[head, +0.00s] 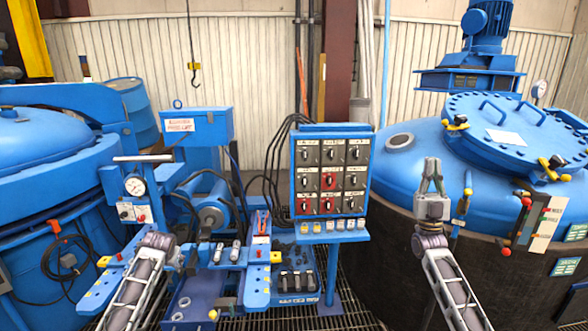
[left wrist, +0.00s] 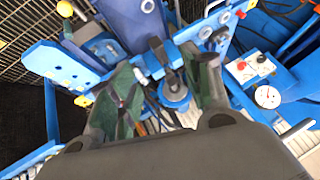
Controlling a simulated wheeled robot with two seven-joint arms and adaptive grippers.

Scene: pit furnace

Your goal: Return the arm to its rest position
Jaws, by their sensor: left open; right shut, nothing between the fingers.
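My left arm (head: 138,285) reaches up from the lower left to the blue bench in the head view. Its gripper is hard to make out there among the fittings. In the left wrist view my left gripper (left wrist: 160,98) is open, with dark green fingers spread apart. A blue round fitting with a dark lever (left wrist: 174,92) shows between them; I cannot tell whether they touch it.
A blue control panel (head: 331,177) with rows of switches stands in the middle. A pressure gauge (head: 135,185) is by the left arm. A large blue lidded furnace (head: 400,173) stands at right, a blue vessel (head: 40,150) at left. A hook (head: 194,75) hangs behind. Grated floor shows below.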

